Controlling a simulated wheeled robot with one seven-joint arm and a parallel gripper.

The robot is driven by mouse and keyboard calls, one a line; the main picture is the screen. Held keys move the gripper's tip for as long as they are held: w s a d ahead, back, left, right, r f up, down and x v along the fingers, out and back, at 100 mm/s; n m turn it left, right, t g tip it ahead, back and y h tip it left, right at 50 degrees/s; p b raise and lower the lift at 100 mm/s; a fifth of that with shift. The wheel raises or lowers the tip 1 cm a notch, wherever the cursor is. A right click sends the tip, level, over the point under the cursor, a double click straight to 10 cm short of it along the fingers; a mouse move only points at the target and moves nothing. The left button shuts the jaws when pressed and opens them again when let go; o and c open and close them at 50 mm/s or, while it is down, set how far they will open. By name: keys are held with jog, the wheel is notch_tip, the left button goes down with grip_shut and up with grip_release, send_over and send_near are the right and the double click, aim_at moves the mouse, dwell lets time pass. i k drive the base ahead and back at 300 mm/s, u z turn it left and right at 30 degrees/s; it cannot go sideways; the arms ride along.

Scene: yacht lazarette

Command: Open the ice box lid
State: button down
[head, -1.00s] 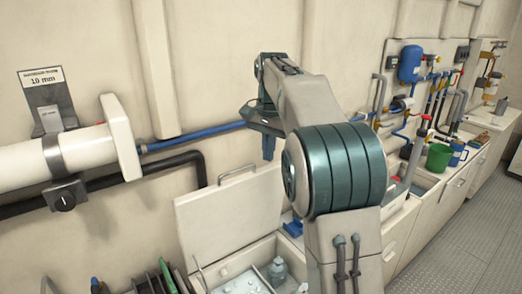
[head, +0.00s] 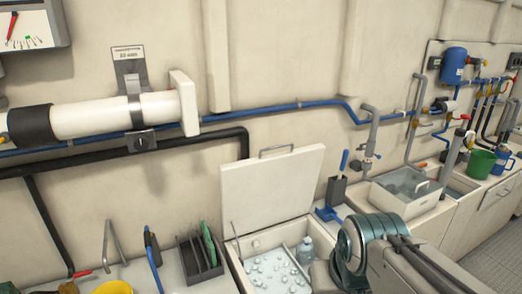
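The ice box lid (head: 272,188) is a cream panel with a metal handle (head: 276,150) along its top edge. It stands raised, close to upright, at the back of the ice box (head: 246,287). The box is open, and white ice (head: 276,270) and a pale bottle (head: 305,250) show inside. My arm (head: 375,255) is low at the bottom right, in front of the box's right side, apart from the lid in the picture.
A rack with dark and green plates (head: 200,255) stands left of the box. A blue scoop (head: 328,214) and a grey holder (head: 336,190) are to its right, before a sink (head: 405,190). Pipes run along the wall above.

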aim_at(260, 191)
jog(key=u, duration=0.1)
jog(key=k, duration=0.3)
jog(key=z, duration=0.7)
jog(key=i, duration=1.25)
jog(key=u, duration=0.95)
